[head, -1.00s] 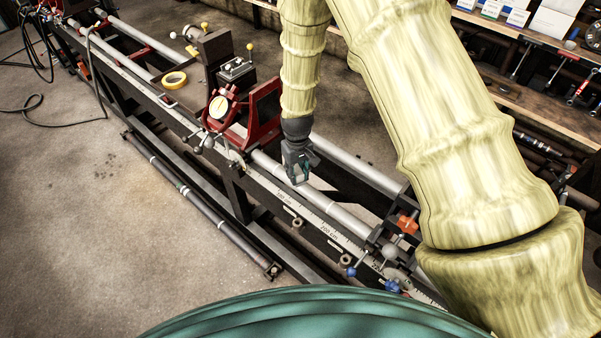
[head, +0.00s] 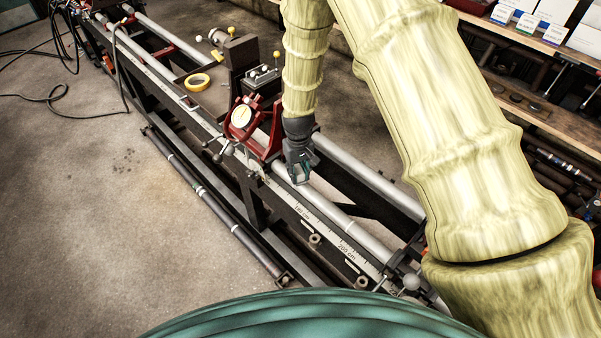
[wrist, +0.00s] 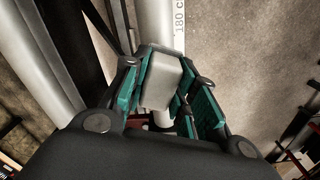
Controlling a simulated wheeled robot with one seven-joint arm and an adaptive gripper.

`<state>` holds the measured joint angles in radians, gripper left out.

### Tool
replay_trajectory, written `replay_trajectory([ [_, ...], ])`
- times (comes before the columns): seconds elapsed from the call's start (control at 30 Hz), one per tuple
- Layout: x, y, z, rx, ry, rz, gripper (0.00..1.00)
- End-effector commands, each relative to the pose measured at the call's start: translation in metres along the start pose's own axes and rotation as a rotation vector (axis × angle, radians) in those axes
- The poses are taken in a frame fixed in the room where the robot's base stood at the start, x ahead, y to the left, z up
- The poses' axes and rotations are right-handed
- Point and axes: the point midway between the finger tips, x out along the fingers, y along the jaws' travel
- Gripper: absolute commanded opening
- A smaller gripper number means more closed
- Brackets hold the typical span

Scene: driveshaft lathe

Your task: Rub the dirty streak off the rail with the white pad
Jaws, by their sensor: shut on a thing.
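My gripper (head: 299,176) is shut on the white pad (wrist: 165,80), which sits between the teal fingers in the wrist view. The pad's face looks plain and pale. The front rail (head: 335,214) is a long silver-grey bar running diagonally through the head view, and it also shows in the wrist view (wrist: 153,22). My gripper is at this rail, just right of the red carriage. The pad overlaps the rail in the wrist view; I cannot tell whether they touch. I cannot make out the dirty streak; the pad and fingers hide part of the rail.
The red carriage (head: 268,144) with a round dial stands close left of my gripper. A yellow tape roll (head: 198,82) lies further left. A second rail (head: 372,184) runs behind. A scale strip (head: 322,229) edges the front rail. A shelf stands at the upper right.

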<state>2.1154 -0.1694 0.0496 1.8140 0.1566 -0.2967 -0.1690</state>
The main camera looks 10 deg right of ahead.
Motion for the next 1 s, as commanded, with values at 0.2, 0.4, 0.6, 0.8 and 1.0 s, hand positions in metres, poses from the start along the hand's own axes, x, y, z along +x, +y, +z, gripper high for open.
replay_trajectory([
  [0.2, -0.029, 0.004, 0.001, 0.005, 0.001, 0.000, 0.06],
  [0.4, -0.046, 0.004, 0.002, 0.007, 0.000, 0.000, 0.06],
  [0.6, -0.064, 0.004, 0.002, 0.007, 0.000, 0.000, 0.06],
  [0.8, -0.072, 0.005, 0.002, 0.007, 0.000, 0.000, 0.06],
  [1.0, -0.072, 0.005, 0.002, 0.007, 0.000, 0.000, 0.06],
])
